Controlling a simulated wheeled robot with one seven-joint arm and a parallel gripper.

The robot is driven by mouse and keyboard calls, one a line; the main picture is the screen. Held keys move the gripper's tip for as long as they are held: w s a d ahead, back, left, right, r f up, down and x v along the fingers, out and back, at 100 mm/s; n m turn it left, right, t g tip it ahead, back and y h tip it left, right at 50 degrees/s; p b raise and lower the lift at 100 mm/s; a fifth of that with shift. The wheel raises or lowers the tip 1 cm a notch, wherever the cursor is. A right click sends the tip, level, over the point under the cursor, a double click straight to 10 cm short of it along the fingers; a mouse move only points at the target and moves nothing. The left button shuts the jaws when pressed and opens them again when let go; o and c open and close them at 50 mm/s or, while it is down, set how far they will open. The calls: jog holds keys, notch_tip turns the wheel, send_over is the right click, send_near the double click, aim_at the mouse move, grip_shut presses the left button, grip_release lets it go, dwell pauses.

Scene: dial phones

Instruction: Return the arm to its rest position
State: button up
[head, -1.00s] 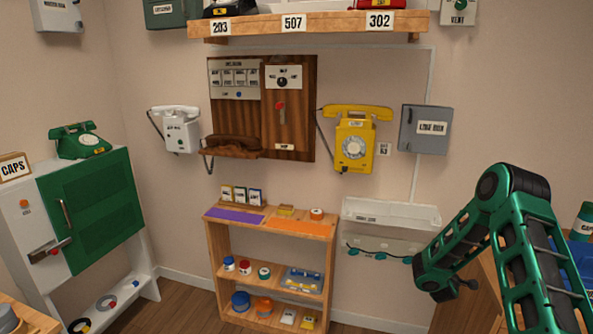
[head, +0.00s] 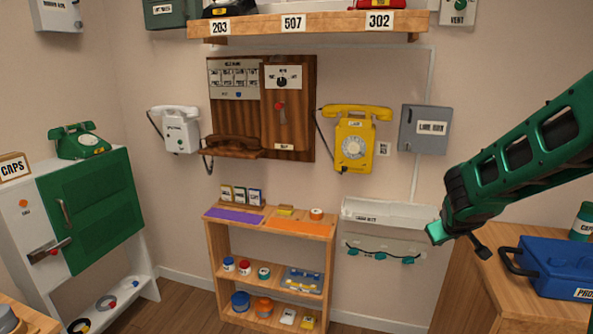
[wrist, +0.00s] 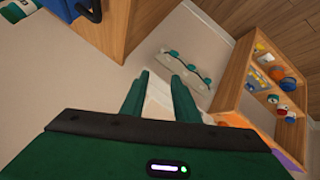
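My green arm (head: 535,148) reaches in from the right edge of the head view. It ends at my gripper (head: 434,233), which hangs in the air to the right of the white wall tray (head: 372,213). In the wrist view the two green fingers of my gripper (wrist: 160,76) stand apart with nothing between them. The tray shows behind the gap, some way off. In the head view the fingers are small and seen from the side.
A wooden cabinet (head: 478,285) with a blue toolbox (head: 560,268) stands below my arm. A grey line box (head: 424,129) and a yellow phone (head: 354,145) hang on the wall to the left. A low wooden shelf (head: 212,250) stands left of the tray.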

jog(key=s+a+r+m+g+y, duration=0.1)
jog(key=s+a+r+g+y, duration=0.1)
jog(key=s+a, duration=0.65)
jog(key=s+a+r+m+g+y, duration=0.15)
jog(key=s+a, duration=0.25)
jog(key=s, duration=1)
jog(key=s+d+m+g, duration=0.2)
jog(key=s+d, duration=0.3)
jog(key=s, duration=0.3)
jog(key=s+d+f+m+g+y, duration=0.1)
jog(key=s+d+m+g, duration=0.1)
jog(key=s+d, duration=0.4)
jog(key=s+m, duration=0.1)
jog(key=s, duration=0.2)
jog(key=shift+m, duration=0.25)
jog(key=shift+w+f+g, duration=0.25)
jog(key=shift+w+f, duration=0.05)
jog(key=shift+w, duration=0.35)
jog(key=shift+o, duration=0.2)
jog(key=shift+s, duration=0.1)
